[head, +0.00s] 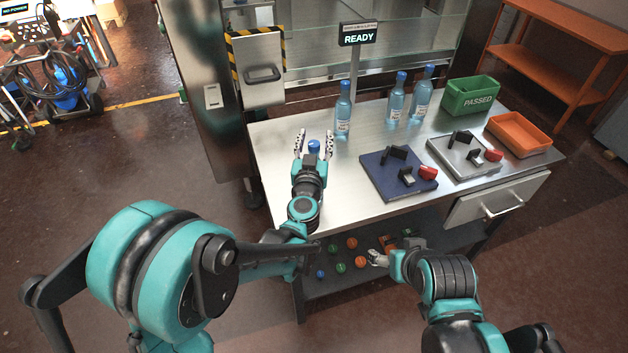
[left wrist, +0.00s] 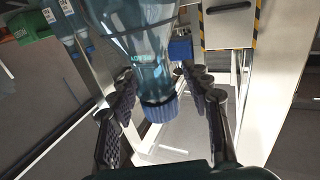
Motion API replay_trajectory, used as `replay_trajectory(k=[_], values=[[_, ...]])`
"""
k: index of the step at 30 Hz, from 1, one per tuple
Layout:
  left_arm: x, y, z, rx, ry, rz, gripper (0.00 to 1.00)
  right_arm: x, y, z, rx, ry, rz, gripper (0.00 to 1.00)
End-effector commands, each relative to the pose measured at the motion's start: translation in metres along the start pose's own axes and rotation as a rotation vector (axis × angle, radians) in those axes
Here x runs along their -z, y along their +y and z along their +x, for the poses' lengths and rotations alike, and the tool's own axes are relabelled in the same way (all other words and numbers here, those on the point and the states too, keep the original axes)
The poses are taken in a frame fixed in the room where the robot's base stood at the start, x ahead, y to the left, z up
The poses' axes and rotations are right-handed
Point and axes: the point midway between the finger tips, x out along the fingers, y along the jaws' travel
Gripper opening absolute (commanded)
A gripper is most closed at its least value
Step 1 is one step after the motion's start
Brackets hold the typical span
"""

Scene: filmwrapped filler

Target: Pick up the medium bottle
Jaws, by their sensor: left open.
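A clear blue bottle with a ribbed blue cap stands between the fingers of my left gripper (head: 314,143); in the head view only its cap (head: 314,146) shows clearly. In the left wrist view this bottle (left wrist: 140,50) appears upside down, its cap between the open fingers (left wrist: 164,112), with gaps at both sides. Three more blue bottles stand farther back: one (head: 343,115) just right of my left gripper, and two (head: 395,103) (head: 421,98) farther right. I cannot tell which is the medium one. My right gripper (head: 377,258) is low at the table's front; its jaw state is unclear.
The steel table (head: 290,215) also bears a dark blue fixture plate (head: 385,185), a grey fixture plate (head: 450,160), a green PASSED bin (head: 470,100) and an orange tray (head: 520,138). A READY sign (head: 357,38) stands behind. The table's front left is clear.

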Motion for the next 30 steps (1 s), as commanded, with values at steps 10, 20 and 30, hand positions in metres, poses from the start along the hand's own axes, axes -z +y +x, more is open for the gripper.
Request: replay_trajectory(k=[10,20,30], values=[[0.0008,0.0001,0.0094,-0.001,0.000,0.000,0.46,-0.0009,0.0000,0.0014,0.000,0.000,0.000,0.73],[0.0008,0.0002,0.0092,-0.001,0.000,0.000,0.00,-0.0009,0.0000,0.0014,0.000,0.000,0.000,0.73],[0.0012,0.0002,0.0092,-0.001,0.000,0.000,0.00,-0.0009,0.0000,0.0014,0.000,0.000,0.000,0.73]])
